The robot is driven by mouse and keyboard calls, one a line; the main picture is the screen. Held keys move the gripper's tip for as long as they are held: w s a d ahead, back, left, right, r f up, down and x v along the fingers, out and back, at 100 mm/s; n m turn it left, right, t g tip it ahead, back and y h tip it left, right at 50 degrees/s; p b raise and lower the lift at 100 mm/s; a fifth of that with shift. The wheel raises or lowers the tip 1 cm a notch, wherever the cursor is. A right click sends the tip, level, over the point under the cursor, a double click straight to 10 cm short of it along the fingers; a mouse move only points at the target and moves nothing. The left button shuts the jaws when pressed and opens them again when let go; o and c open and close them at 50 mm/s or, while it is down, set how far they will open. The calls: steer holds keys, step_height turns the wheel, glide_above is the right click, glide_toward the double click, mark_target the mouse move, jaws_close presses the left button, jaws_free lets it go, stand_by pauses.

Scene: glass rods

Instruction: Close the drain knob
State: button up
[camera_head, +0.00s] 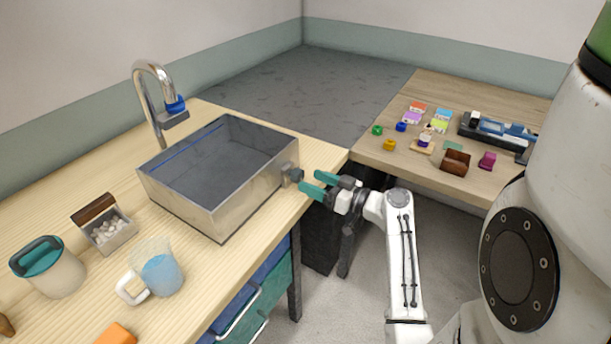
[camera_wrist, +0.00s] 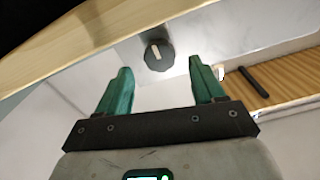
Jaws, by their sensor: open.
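The drain knob (camera_wrist: 158,55) is a dark faceted knob with a light mark on its face. It sits on the outer wall of the metal basin (camera_head: 222,207); in the head view the knob (camera_head: 296,174) shows at the basin's right side. My gripper (camera_head: 313,183) is open, its two green fingers pointing at the knob. In the wrist view my gripper (camera_wrist: 161,75) has one finger to each side of the knob's line, and the knob lies just beyond the fingertips. Nothing is between the fingers. I cannot tell whether the knob touches a finger.
A faucet (camera_head: 152,105) stands behind the basin. A jug with blue liquid (camera_head: 161,275), a teal-lidded canister (camera_head: 50,268) and a small box of white pieces (camera_head: 108,231) stand left. A second table (camera_head: 464,177) on the right holds several small coloured items.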

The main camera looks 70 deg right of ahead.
mark_target(301, 176)
steer(key=shift+x, duration=1.65)
steer(key=c, duration=1.1)
steer(key=shift+o, duration=0.2)
